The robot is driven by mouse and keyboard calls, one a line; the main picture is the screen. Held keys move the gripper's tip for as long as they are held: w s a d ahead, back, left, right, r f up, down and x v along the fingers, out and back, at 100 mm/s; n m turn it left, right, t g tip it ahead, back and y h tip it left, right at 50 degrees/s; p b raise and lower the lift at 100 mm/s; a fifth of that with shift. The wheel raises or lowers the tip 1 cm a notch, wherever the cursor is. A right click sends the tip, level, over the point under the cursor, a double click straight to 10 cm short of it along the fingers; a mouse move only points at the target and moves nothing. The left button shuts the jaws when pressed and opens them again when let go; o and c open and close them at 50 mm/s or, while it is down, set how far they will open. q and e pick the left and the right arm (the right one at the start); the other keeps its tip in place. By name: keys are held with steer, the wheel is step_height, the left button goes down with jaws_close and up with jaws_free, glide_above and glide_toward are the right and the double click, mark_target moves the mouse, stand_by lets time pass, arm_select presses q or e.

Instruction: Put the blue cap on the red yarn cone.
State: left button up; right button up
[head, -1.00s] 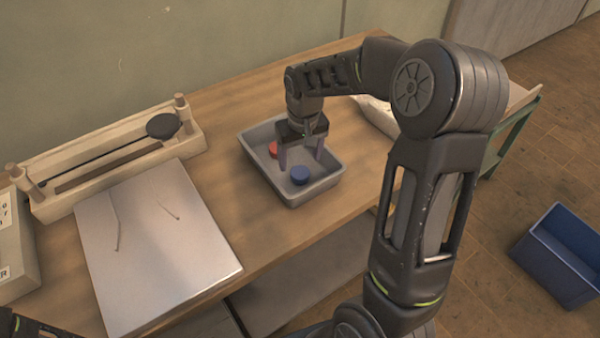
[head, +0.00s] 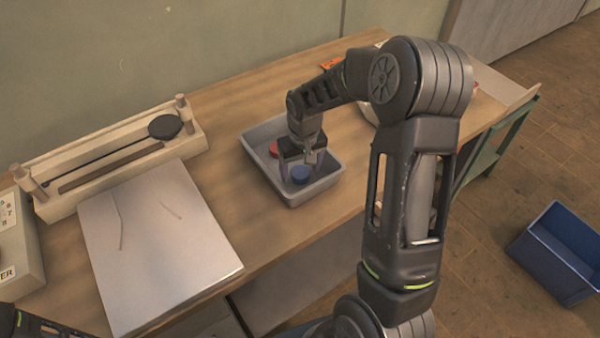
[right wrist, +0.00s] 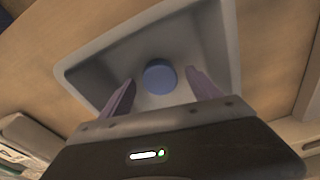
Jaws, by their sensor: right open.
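The blue cap (head: 300,175) is a small round disc in the grey tray (head: 327,184) on the bench. It also shows in the right wrist view (right wrist: 159,77), between the two fingers and apart from both in the picture. My right gripper (head: 301,171) is open, pointing down over the tray with its fingers on either side of the cap. A red cap (head: 273,149) lies in the tray behind the gripper, partly covered. I cannot make out a red yarn cone for sure; my right arm covers part of the bench's right end. My left gripper is not in view.
A white board (head: 155,240) lies on the bench left of the tray. Behind it is a wooden rack (head: 60,205) with a dark round-headed tool. An orange item (head: 331,63) lies at the back. A blue bin (head: 560,250) stands on the floor at right.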

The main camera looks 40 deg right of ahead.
mark_target(300, 172)
steer(key=c, duration=1.4)
step_height(300, 172, up, 10)
steer(key=b, duration=0.1)
steer(key=shift+b, duration=0.4)
